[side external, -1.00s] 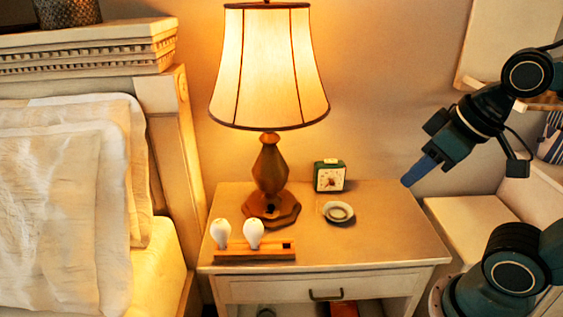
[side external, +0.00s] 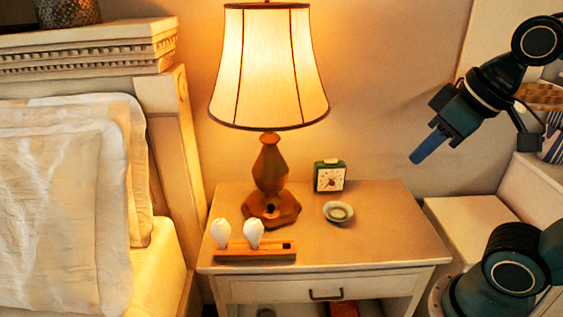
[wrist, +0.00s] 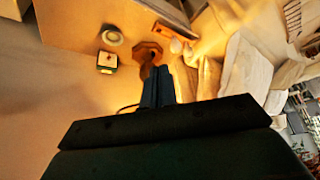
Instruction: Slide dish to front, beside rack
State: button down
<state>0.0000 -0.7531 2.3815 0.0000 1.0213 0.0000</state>
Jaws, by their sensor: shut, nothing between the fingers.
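The dish (side external: 338,212), small, round and pale, lies on the nightstand top, right of the lamp base and just in front of the small clock. It also shows in the wrist view (wrist: 112,37). The rack (side external: 254,251) is a low wooden strip at the front left of the nightstand. Two white bulb-shaped pieces stand upright in it, and a dark empty slot shows at its right end. My gripper (side external: 415,158) is shut and empty, raised in the air to the right of the nightstand, well apart from the dish. Its closed fingers (wrist: 158,87) show in the wrist view.
The nightstand (side external: 385,235) has bare room in front of the dish and to its right. A lit lamp (side external: 271,165) and a green clock (side external: 329,176) stand at the back. The bed (side external: 70,210) is at left.

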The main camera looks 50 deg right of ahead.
jog(key=w+d+r+m+g, duration=0.1)
jog(key=w+d+r+m, duration=0.25)
jog(key=w+r, duration=0.5)
jog(key=m+g, duration=0.5)
jog(key=m, duration=0.6)
send_over(337, 213)
jog(key=d, duration=0.6)
notch_tip(337, 213, down, 43)
jog(key=shift+w+a+f, duration=0.15)
jog(key=shift+w+a, duration=0.05)
jog(key=shift+w, duration=0.1)
jog(key=shift+f, duration=4.95)
jog(key=shift+a, duration=0.1)
